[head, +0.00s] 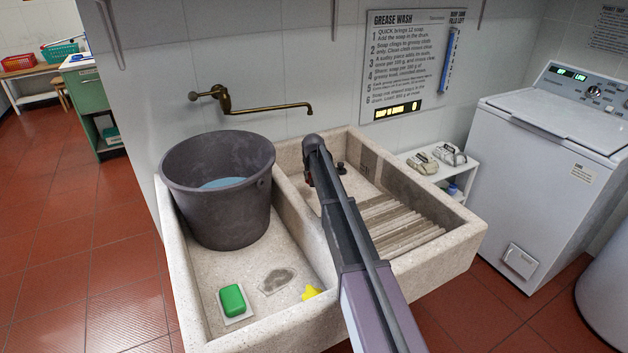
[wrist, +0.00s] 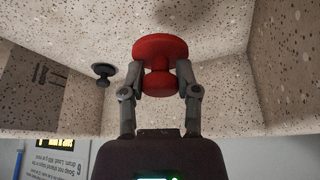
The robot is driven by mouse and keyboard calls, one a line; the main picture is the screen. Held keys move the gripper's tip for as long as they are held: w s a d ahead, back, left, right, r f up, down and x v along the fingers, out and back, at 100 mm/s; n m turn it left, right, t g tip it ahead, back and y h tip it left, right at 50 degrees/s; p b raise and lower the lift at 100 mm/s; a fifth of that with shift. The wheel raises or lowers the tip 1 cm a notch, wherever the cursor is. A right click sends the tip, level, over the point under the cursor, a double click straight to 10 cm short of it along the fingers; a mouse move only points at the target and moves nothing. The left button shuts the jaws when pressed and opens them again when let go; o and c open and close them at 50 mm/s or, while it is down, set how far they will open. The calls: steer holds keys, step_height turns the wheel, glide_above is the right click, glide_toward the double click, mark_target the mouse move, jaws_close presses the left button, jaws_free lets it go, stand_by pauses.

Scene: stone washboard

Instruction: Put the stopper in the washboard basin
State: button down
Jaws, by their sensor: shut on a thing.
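My gripper (wrist: 160,88) is shut on a red stopper (wrist: 160,49), a wide round disc with a narrower neck and knob between the fingers. In the head view my arm hides most of the gripper (head: 309,180) and stopper, over the left part of the washboard basin (head: 362,160). This basin is the right compartment of the speckled stone sink, with a ribbed washboard slope (head: 405,226). A small dark round fitting (head: 341,168) is in the basin; it also shows left of the stopper in the wrist view (wrist: 104,72). I cannot tell whether it is the drain.
The left compartment holds a grey bucket (head: 218,190) with water, green soap (head: 232,300) and a yellow piece (head: 311,292). A stone divider (head: 305,225) separates the compartments. A brass tap (head: 255,105) reaches out above the sink from the wall. A white washer (head: 560,150) stands at right.

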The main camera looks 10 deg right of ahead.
mark_target(312, 197)
steer(key=shift+f, duration=0.15)
stand_by(0.3)
steer(key=shift+f+b, duration=3.3)
steer(key=shift+b, duration=0.1)
steer(key=shift+f+b, duration=0.55)
steer(key=shift+c, duration=1.3)
jaws_free()
steer(key=shift+r, duration=0.15)
